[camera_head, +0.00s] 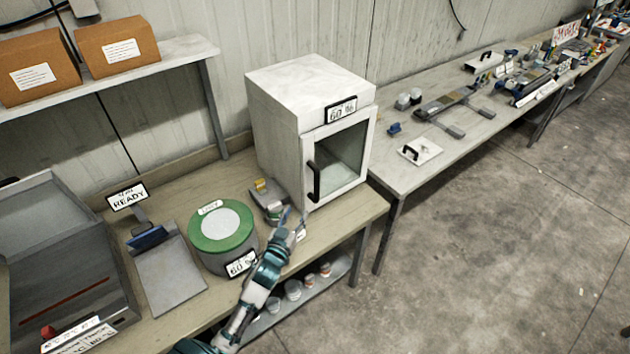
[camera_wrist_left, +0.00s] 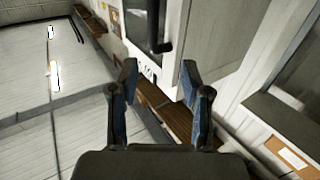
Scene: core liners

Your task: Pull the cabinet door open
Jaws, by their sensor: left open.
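The white cabinet (camera_head: 290,100) stands on the bench in the head view. Its glass-fronted door (camera_head: 350,152) looks closed in its frame. A black bar handle (camera_head: 315,180) is upright on the left side of the door. My left gripper (camera_head: 292,218) is in front of the cabinet, below and a little left of the handle, apart from it. In the left wrist view the fingers of my left gripper (camera_wrist_left: 160,82) are spread with nothing between them. The dark handle (camera_wrist_left: 155,25) shows beyond the fingertips, near the top. My right gripper is not in view.
A green round container (camera_head: 221,232) and a grey sloped stand (camera_head: 165,275) are left of my left arm. A small device (camera_head: 268,197) sits close to the cabinet's left front. A second bench (camera_head: 440,150) with tools continues right. The floor (camera_head: 500,250) in front is clear.

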